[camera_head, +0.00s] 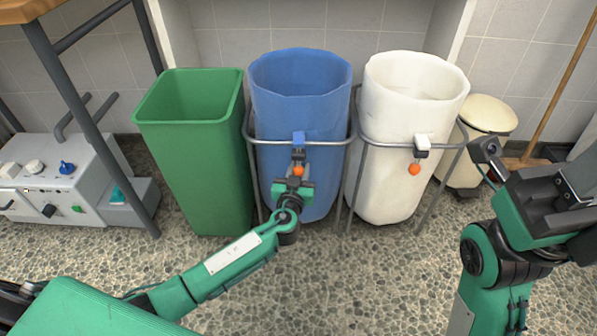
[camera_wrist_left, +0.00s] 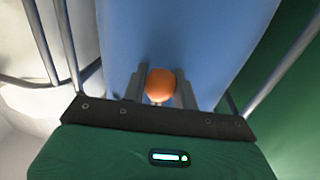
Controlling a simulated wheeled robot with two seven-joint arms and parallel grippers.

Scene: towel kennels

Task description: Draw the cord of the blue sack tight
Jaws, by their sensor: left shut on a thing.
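The blue sack (camera_head: 300,105) hangs open-mouthed in a grey metal frame in the middle of the head view. An orange ball (camera_head: 298,170) hangs below the lock. My left gripper (camera_head: 297,176) is shut on this ball in front of the sack. The left wrist view shows the ball (camera_wrist_left: 160,84) between the two grey fingers, with the blue cloth (camera_wrist_left: 185,40) behind. The cord itself is mostly hidden. My right arm is at the right edge, and its fingertips cannot be made out.
A green bin (camera_head: 190,150) stands left of the blue sack. A white sack (camera_head: 405,120) with its own orange ball (camera_head: 414,169) hangs to the right in the metal frame (camera_head: 365,140). A cream pedal bin (camera_head: 487,115) stands behind my right arm. The pebbled floor in front is clear.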

